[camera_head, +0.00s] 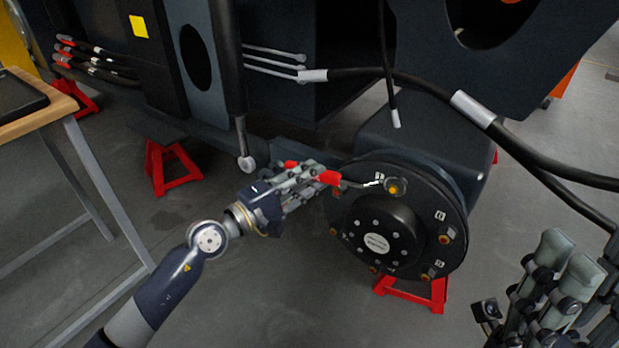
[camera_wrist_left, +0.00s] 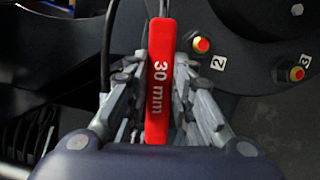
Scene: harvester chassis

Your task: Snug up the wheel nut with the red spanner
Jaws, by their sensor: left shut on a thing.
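The red spanner (camera_head: 329,177), marked 30 mm, is held in my left gripper (camera_head: 312,176). Its red handle (camera_wrist_left: 160,85) stands between the two fingers in the left wrist view, and the gripper is shut on it. In the head view its metal end reaches right to the upper wheel nut (camera_head: 395,187), which has a yellow-orange centre. I cannot tell whether the jaw is around the nut or just beside it. The nut sits on the dark round wheel hub (camera_head: 350,218). My right gripper (camera_head: 568,262) is at the lower right, away from the hub; its opening is unclear.
Other hub nuts show beside labels, including 2 (camera_wrist_left: 201,44) and 3 (camera_wrist_left: 297,74). A red stand (camera_head: 415,290) is below the hub. A black hose (camera_head: 420,86) crosses above it. A dark rod (camera_head: 232,75) hangs above my left wrist. A table (camera_head: 40,118) stands left.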

